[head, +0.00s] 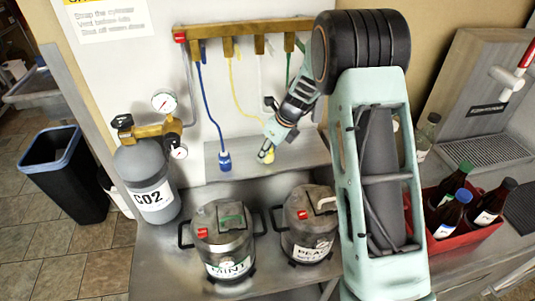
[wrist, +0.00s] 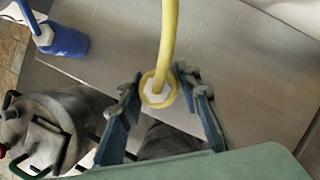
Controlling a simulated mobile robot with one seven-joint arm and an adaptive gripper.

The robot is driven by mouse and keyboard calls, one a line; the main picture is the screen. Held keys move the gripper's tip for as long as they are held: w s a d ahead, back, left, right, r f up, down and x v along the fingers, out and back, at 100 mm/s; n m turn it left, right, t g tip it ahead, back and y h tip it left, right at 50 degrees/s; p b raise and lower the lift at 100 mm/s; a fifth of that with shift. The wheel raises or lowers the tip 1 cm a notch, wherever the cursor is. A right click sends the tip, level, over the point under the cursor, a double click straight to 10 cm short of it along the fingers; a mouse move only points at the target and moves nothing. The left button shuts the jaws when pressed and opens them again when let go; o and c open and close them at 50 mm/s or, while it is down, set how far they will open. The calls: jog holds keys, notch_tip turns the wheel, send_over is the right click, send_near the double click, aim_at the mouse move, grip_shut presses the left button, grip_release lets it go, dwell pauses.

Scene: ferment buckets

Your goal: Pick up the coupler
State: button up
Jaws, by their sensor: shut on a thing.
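The yellow coupler (head: 270,156) hangs at the end of a yellow hose (head: 236,85) in front of the wall panel. In the wrist view the yellow coupler (wrist: 158,90) sits between my fingers, with its hose running up out of the frame. My gripper (head: 265,150) is shut on it, above and behind the kegs. A blue coupler (head: 225,161) hangs on a blue hose to the left; it also shows in the wrist view (wrist: 66,41). My fingers partly hide the yellow coupler's body.
Two metal kegs stand below, the MINT keg (head: 222,240) and the PEACH-like labelled keg (head: 307,225). A CO2 cylinder (head: 149,185) with gauges stands left. A brass manifold (head: 240,29) is above. A red crate (head: 468,233) with several bottles is right. A black bin (head: 65,175) stands far left.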

jog(key=s+d+r+b, duration=0.1)
jog(key=s+d+r, duration=0.1)
jog(key=s+r, duration=1)
jog(key=shift+s, duration=0.95)
jog(key=shift+f, duration=0.1)
